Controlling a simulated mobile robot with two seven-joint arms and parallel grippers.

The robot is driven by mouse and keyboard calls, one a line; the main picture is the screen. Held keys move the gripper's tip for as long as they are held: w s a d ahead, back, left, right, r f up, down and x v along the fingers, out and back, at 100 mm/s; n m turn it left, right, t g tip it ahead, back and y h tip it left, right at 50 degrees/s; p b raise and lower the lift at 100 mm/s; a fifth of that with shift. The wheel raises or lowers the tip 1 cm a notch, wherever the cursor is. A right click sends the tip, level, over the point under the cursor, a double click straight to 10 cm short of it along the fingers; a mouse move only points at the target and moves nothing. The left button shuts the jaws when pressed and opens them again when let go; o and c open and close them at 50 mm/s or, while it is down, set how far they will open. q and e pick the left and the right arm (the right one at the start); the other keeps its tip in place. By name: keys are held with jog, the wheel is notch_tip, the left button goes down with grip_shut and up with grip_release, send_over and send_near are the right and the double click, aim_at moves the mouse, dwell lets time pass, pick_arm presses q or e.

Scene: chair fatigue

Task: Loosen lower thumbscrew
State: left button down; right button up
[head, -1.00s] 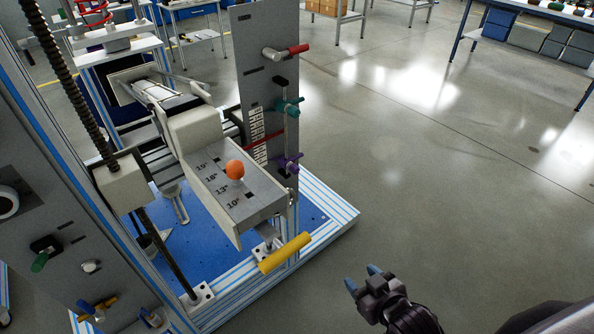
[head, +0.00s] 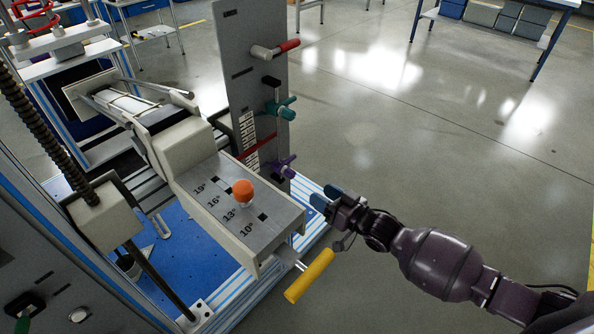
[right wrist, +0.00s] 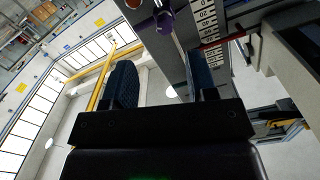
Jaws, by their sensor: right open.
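The grey upright panel (head: 258,75) carries a purple thumbscrew (head: 284,167) low down and a teal thumbscrew (head: 281,107) above it. The purple one is the lower of the two. My right gripper (head: 326,198) is open and empty, a little to the right of and below the purple thumbscrew, apart from it. In the right wrist view, the purple thumbscrew (right wrist: 167,20) shows at the top, beyond the gap between the two blue fingers. My left gripper is not in view.
A red-tipped handle (head: 275,49) sticks out higher on the panel. A grey block with an orange knob (head: 242,191) and angle marks lies left of my gripper. A yellow handle (head: 310,276) juts out below. Open floor (head: 420,150) lies to the right.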

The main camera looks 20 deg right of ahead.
aim_at(293, 176)
jog(key=x, duration=0.3)
jog(key=b+x, duration=0.1)
jog(key=x, duration=0.5)
jog(key=shift+w+a+r, duration=0.2)
jog(key=shift+a+r, duration=0.1)
jog(key=shift+a, duration=0.05)
jog(key=shift+w+a, duration=0.3)
jog(key=shift+w, duration=0.1)
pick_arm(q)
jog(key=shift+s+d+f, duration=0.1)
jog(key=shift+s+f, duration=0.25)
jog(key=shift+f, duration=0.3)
pick_arm(e)
jog(key=shift+r, duration=0.1)
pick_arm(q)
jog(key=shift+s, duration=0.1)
pick_arm(e)
jog(key=shift+c, duration=0.5)
jog(key=c, duration=0.8)
jog(key=shift+c, duration=0.2)
